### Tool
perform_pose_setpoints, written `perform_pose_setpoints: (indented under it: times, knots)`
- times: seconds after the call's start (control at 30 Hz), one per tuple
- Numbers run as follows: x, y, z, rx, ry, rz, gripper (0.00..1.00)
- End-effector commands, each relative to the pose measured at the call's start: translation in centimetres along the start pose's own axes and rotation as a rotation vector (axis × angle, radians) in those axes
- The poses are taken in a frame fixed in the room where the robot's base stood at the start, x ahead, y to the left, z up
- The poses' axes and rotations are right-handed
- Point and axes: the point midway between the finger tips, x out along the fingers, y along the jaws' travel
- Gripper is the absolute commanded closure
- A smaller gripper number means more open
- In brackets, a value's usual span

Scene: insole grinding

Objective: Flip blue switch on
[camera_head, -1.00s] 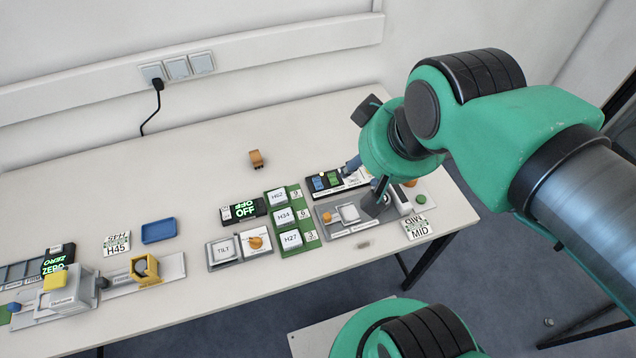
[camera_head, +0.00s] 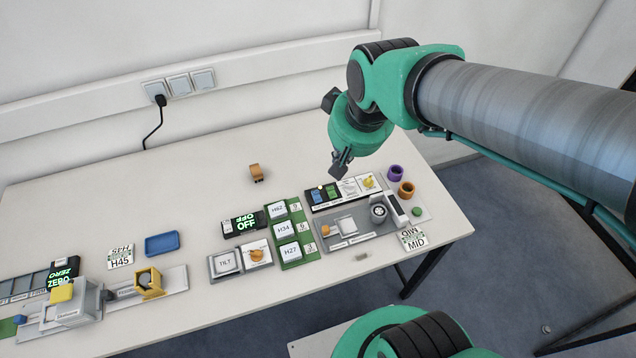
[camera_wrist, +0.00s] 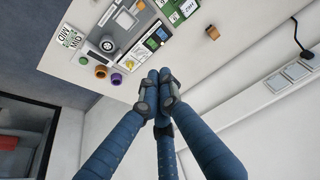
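The blue switch (camera_head: 318,195) sits at the left end of a black-and-white control panel, beside a green switch (camera_head: 331,191). It also shows small in the wrist view (camera_wrist: 161,34); its on or off position is too small to tell. My gripper (camera_head: 338,174) is above and behind the panel, apart from the switch and empty. In the wrist view my gripper's blue fingers (camera_wrist: 159,78) are drawn together at their dark tips, pointing toward the panel.
A grey machine (camera_head: 352,226) stands in front of the panel. A green board (camera_head: 290,236) with labelled blocks is left of it. Purple (camera_head: 395,173) and orange (camera_head: 406,188) rings lie to the right. An orange block (camera_head: 256,172) stands behind on open table.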

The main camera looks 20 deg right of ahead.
Motion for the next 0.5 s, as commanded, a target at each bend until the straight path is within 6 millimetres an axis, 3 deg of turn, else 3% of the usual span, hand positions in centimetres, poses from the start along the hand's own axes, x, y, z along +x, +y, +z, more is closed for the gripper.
perform_pose_setpoints:
  times: [0.2, 0.5]
  knots:
    - [3.6, 0.1, -2.9, 0.0, -0.05, 0.0, 1.0]
    - [9.6, 0.2, -5.5, 0.0, -0.111, 0.0, 1.0]
